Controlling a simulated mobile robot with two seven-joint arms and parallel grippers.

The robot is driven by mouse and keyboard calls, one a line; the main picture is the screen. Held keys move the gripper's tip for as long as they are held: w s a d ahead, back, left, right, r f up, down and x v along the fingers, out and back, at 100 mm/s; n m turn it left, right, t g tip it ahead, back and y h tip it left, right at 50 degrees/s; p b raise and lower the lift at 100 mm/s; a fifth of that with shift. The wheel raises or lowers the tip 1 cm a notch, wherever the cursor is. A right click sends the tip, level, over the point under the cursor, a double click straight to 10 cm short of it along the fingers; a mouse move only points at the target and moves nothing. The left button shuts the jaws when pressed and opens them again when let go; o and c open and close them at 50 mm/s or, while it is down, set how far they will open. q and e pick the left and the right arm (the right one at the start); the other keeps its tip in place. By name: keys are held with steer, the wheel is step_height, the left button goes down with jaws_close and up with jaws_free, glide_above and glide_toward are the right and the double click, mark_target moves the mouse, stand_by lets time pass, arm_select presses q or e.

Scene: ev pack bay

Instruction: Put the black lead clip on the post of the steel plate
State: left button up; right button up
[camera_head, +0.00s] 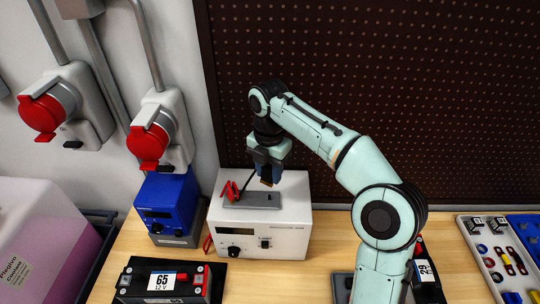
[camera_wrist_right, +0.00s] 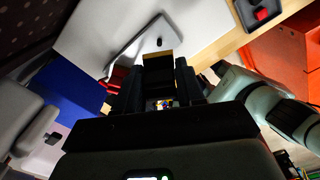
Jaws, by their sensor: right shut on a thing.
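My right gripper (camera_head: 266,180) is above the white instrument box, over the right part of the grey steel plate (camera_head: 262,205) on its top. It is shut on the black lead clip, seen as a dark body with a tan tip (camera_wrist_right: 158,72) between the fingers in the right wrist view. The clip is apart from the plate in the head view. The plate (camera_wrist_right: 128,50) also shows ahead of the fingers in the wrist view. A red clip (camera_head: 230,191) sits at the plate's left end. My left gripper is not in view.
The white instrument box (camera_head: 285,235) stands on the wooden bench beside a blue unit (camera_head: 165,205). A black battery (camera_head: 165,284) labelled 65 lies in front. A parts tray (camera_head: 482,262) is at the right. The pegboard (camera_head: 400,90) stands behind.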

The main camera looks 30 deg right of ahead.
mark_target(269, 195)
steer(key=shift+w+d+f, duration=0.15)
steer(key=shift+f, duration=0.1)
steer(key=shift+s+f, duration=0.25)
steer(key=shift+f, duration=0.65)
step_height(269, 195, down, 3)
steer(key=shift+w+r+b, duration=0.1)
steer(key=shift+w+b, duration=0.05)
steer(key=shift+b, duration=0.4)
steer(key=shift+s+f, duration=0.2)
steer(key=shift+f, duration=0.05)
steer(key=shift+w+f, duration=0.25)
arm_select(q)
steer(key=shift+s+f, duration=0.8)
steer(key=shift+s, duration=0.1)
arm_select(e)
steer(key=shift+s, duration=0.1)
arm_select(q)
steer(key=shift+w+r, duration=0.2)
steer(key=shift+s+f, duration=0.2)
arm_select(e)
steer(key=shift+f, duration=0.85)
